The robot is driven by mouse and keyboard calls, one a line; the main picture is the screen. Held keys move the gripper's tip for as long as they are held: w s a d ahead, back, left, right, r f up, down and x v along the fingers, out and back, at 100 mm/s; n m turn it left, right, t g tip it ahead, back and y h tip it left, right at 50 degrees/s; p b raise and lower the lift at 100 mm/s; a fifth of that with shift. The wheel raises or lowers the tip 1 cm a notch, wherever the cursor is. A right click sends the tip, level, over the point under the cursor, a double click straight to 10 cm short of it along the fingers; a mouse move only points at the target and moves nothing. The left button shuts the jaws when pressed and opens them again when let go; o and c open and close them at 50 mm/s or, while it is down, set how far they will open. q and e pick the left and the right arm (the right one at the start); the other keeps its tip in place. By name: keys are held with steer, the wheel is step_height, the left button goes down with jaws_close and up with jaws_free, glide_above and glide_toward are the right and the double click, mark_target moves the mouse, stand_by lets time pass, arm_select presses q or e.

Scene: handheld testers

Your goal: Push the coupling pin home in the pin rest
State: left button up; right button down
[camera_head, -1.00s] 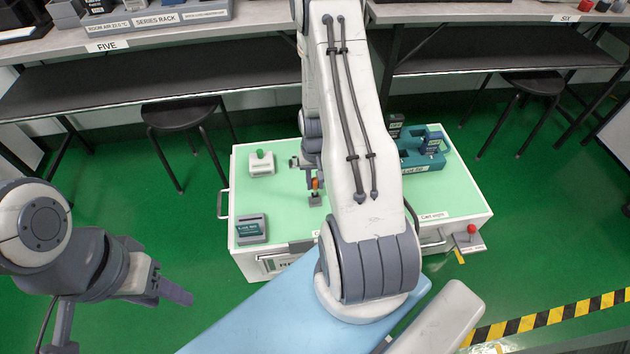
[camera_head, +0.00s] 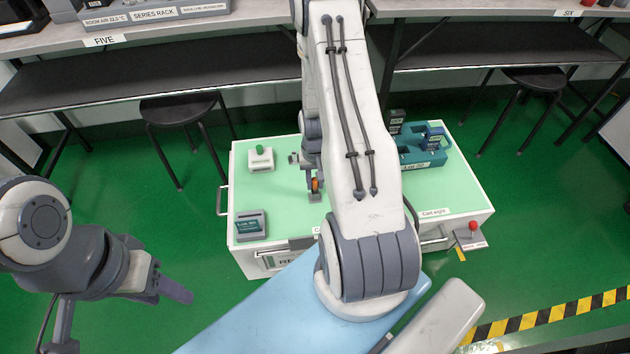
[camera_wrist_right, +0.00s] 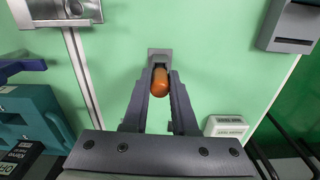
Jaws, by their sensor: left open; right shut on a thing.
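The orange coupling pin (camera_head: 315,185) is held in my right gripper (camera_head: 314,188) over the green cart top; part of it is hidden by the fingers. In the right wrist view the pin (camera_wrist_right: 160,82) sits between the two shut fingers (camera_wrist_right: 160,88). The small grey pin rest (camera_wrist_right: 159,54) is directly beyond the pin, and in the head view the rest (camera_head: 315,198) shows just below the fingertips. How deep the pin sits in it cannot be told. My left gripper (camera_head: 174,290) is open and empty, off the cart at lower left.
On the cart stand a white block with a green knob (camera_head: 261,160), a grey tester with a teal face (camera_head: 251,226) and a teal holder (camera_head: 425,160) carrying dark devices. A red button (camera_head: 473,226) is at the cart's right. Cart top around the rest is clear.

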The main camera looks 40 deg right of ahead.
steer(key=c, duration=0.6)
jaws_free()
step_height(320, 180, up, 11)
steer(key=p, duration=0.4)
steer(key=shift+f, duration=0.2)
